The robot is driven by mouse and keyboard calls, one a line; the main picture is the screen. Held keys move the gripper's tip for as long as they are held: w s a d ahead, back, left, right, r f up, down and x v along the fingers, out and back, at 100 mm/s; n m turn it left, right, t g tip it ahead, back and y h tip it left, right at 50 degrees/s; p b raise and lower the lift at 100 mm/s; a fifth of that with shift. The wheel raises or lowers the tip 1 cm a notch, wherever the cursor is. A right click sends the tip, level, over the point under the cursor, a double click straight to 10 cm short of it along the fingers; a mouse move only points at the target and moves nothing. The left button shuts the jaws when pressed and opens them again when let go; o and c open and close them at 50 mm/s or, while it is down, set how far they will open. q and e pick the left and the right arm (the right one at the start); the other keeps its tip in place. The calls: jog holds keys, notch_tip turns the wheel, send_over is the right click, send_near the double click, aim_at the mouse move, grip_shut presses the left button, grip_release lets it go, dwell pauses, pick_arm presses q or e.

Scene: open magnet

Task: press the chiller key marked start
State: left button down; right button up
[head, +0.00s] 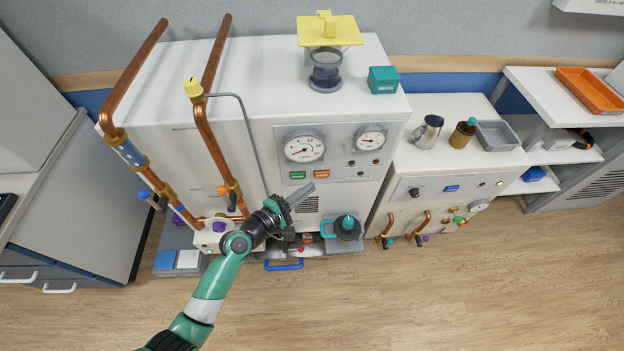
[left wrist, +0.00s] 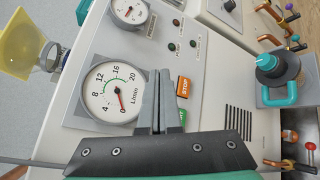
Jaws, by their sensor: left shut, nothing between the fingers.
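The green chiller key (head: 297,175) is on the front panel of the white cabinet, below the large flow gauge. In the left wrist view the green key (left wrist: 183,116) is partly hidden behind my gripper, and its full marking is not readable. Beside it is the orange key (head: 321,174), which reads STOP in the left wrist view (left wrist: 184,87). My left gripper (head: 307,188) is shut and empty, its tips just below the two keys in the head view. In the left wrist view its fingers (left wrist: 159,78) overlap the gauge's right edge. Contact with the panel cannot be told.
The large gauge (head: 304,149) and a smaller gauge (head: 371,140) sit above the keys. Copper pipes (head: 203,120) with valves run down the cabinet's left side.

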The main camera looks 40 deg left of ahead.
aim_at(304, 178)
pick_arm(q)
notch_tip(304, 178, down, 11)
jog(key=s+a+n+y+b, duration=0.1)
jog(key=s+a+b, duration=0.1)
jog(key=b, duration=0.3)
jog(key=shift+s+a+f+g, duration=0.15)
jog(key=shift+s+g, duration=0.25)
jog(key=shift+s, duration=0.05)
pick_arm(e)
notch_tip(304, 178, down, 8)
jog(key=shift+r, duration=0.25)
jog(key=shift+f, duration=0.1)
pick_arm(q)
jog(key=w+a+b, duration=0.5)
jog(key=w+a, duration=0.1)
jog(key=shift+w, duration=0.3)
pick_arm(e)
jog(key=shift+w+f, duration=0.1)
jog(key=shift+f, duration=2.3)
jog(key=shift+f, duration=0.1)
pick_arm(q)
jog(key=shift+w+a+b, duration=0.25)
jog(key=shift+w+b, duration=0.05)
jog(key=shift+b, duration=0.05)
pick_arm(e)
jog(key=shift+f, duration=0.1)
